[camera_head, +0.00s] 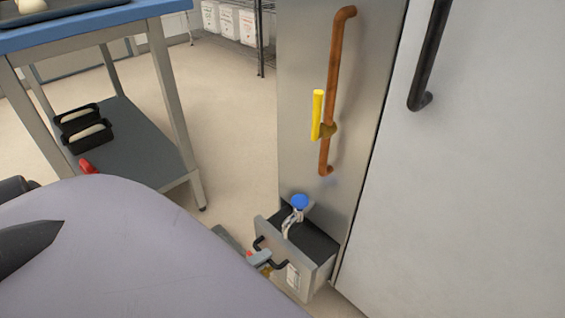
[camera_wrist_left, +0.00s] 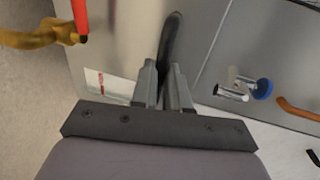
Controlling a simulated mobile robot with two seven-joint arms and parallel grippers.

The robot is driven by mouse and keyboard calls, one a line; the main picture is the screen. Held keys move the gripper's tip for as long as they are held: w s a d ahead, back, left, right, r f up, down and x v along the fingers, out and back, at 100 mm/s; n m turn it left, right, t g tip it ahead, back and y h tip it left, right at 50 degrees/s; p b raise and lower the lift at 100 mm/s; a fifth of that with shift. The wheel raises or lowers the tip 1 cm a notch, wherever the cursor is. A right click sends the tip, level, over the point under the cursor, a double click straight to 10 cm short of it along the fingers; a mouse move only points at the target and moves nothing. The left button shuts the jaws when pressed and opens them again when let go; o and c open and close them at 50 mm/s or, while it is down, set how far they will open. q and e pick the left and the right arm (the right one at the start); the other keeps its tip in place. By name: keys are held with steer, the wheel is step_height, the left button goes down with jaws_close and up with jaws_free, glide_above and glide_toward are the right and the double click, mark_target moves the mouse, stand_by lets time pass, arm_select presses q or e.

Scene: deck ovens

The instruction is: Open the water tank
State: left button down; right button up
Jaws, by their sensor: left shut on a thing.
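The water tank (camera_head: 318,268) is a grey metal drawer low in the steel column. It stands pulled out, its dark inside showing from above. Its black bar handle (camera_head: 278,264) is on the front, above a white label; the handle also shows in the left wrist view (camera_wrist_left: 171,40). My left gripper (camera_head: 262,258) is at the drawer front. In the left wrist view my left gripper (camera_wrist_left: 163,82) is shut on the black handle, with the handle between its fingers. My right gripper is in neither view.
A blue knob (camera_head: 299,201) on a metal fitting sits over the drawer. Above it are a long copper-coloured handle (camera_head: 336,80) and a yellow lever (camera_head: 317,115). A blue-topped table (camera_head: 95,28) with a lower shelf stands at left. Floor between is clear.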

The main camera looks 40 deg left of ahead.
arm_select(q)
steer(key=d+f+b+v, duration=0.1)
steer(key=f+v, duration=0.1)
steer(key=v, duration=1)
steer(key=shift+s+a+f, duration=0.15)
steer(key=shift+s+a, duration=0.25)
steer(key=shift+s, duration=0.2)
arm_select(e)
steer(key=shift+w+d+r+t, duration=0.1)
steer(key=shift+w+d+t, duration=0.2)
arm_select(q)
steer(key=c, duration=1.1)
jaws_free()
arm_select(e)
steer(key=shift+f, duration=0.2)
arm_select(q)
steer(key=p+v, duration=0.1)
steer(key=v, duration=0.6)
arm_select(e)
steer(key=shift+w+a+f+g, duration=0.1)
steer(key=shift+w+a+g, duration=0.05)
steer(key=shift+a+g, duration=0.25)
